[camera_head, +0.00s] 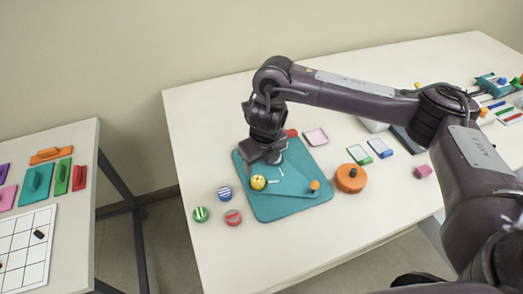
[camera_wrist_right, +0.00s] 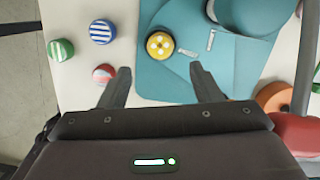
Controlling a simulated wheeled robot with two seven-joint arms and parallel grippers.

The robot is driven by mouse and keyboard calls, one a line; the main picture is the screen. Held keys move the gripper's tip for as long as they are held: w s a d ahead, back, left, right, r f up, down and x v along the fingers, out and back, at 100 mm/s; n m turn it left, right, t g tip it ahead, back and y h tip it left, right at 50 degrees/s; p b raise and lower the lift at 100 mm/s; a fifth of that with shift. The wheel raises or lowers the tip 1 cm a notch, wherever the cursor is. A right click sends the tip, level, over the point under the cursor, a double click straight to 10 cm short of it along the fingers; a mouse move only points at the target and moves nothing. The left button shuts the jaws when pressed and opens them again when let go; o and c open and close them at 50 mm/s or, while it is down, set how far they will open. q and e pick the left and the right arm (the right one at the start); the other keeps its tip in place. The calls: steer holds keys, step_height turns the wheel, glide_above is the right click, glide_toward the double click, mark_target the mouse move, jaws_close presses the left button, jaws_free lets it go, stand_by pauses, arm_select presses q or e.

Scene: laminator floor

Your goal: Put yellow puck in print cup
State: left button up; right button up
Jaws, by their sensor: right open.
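The yellow puck (camera_head: 258,182), round with pale dots on top, sits on the teal base (camera_head: 262,212) near its left edge. In the right wrist view the yellow puck (camera_wrist_right: 160,45) lies ahead of my right gripper (camera_wrist_right: 158,80), roughly centred between the fingertips but beyond them. The right gripper (camera_head: 266,160) is open and empty, just behind the puck in the head view. A rounded teal part (camera_wrist_right: 250,14) shows at the top right of the wrist view; I cannot tell whether it is the print cup. My left gripper is not in view.
Blue (camera_head: 224,193), green (camera_head: 200,214) and red (camera_head: 233,217) striped pucks stand left of the base. An orange round block (camera_head: 350,178) stands right of it. The table front is clear. A second table (camera_head: 85,150) with coloured blocks is at left.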

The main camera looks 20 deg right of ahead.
steer(key=shift+s+d+r, duration=0.1)
steer(key=shift+s+r, duration=0.05)
steer(key=shift+r, duration=0.7)
steer(key=shift+s+r, duration=0.15)
steer(key=shift+r, duration=0.7)
steer(key=shift+s, duration=0.1)
